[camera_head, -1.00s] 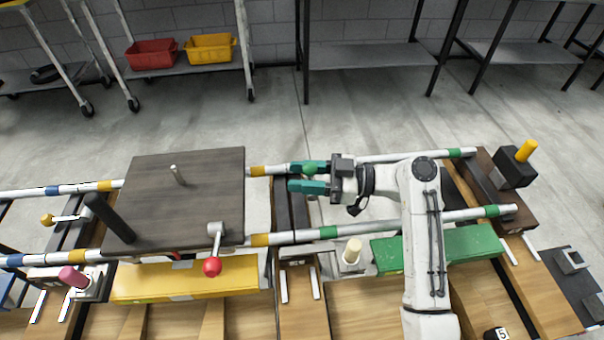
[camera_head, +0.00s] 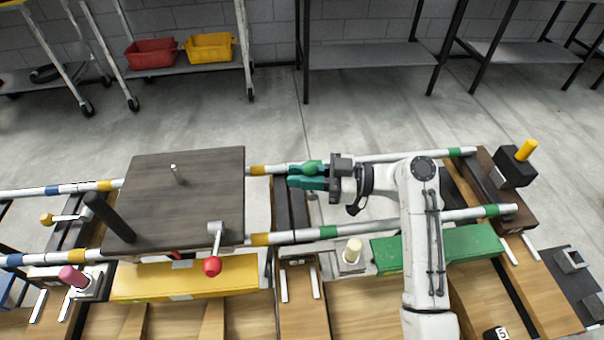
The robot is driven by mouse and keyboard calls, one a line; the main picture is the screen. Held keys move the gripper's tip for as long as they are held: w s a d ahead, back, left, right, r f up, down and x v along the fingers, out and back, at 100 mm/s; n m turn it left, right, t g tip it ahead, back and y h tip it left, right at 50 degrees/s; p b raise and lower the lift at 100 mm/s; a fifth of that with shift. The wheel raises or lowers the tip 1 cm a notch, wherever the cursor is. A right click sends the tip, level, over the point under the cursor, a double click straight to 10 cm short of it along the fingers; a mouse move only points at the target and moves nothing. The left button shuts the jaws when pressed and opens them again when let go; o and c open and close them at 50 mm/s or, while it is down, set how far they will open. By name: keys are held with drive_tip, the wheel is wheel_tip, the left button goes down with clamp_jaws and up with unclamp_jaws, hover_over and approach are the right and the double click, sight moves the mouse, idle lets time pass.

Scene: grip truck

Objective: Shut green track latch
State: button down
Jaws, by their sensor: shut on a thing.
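The latch's lever and base are mostly hidden below the fingers and the arm. The white track rails (camera_head: 374,224) have green bands on the right section and yellow bands nearer the middle.
A dark flat truck (camera_head: 190,195) with an upright black handle sits on the rails to the left. A red-knobbed lever (camera_head: 212,266) stands at its front. A cream knob (camera_head: 352,248), green box (camera_head: 474,246) and yellow box (camera_head: 185,281) lie along the front.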

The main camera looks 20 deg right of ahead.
drive_tip(key=shift+a+r, duration=0.1)
drive_tip(key=shift+r, duration=0.1)
drive_tip(key=shift+w+a+f+g+h+p, duration=0.2)
drive_tip(key=shift+a+g+h+p, duration=0.4)
drive_tip(key=shift+h, duration=0.4)
drive_tip(key=shift+w+a+f+n+g+h+p, duration=0.1)
drive_tip(key=shift+a+f+n+g+h+p, duration=0.1)
drive_tip(key=shift+a+h+p, duration=0.25)
drive_tip(key=shift+w+a+f+n+g+h+p, duration=0.1)
drive_tip(key=shift+n+g+h+p, duration=0.2)
drive_tip(key=shift+h, duration=0.35)
drive_tip(key=shift+w+a+f+g+h+p, duration=0.15)
drive_tip(key=shift+a+f+g+h+p, duration=0.25)
drive_tip(key=shift+h+p, duration=0.55)
drive_tip(key=shift+w+a+f+g+h+p, duration=0.1)
drive_tip(key=shift+a+f+g+h+p, duration=0.15)
drive_tip(key=shift+f+h, duration=0.3)
drive_tip(key=shift+w+a+f+g+h+p, duration=0.15)
drive_tip(key=shift+f+h+p, duration=0.15)
drive_tip(key=shift+h, duration=0.3)
drive_tip(key=shift+s, duration=0.1)
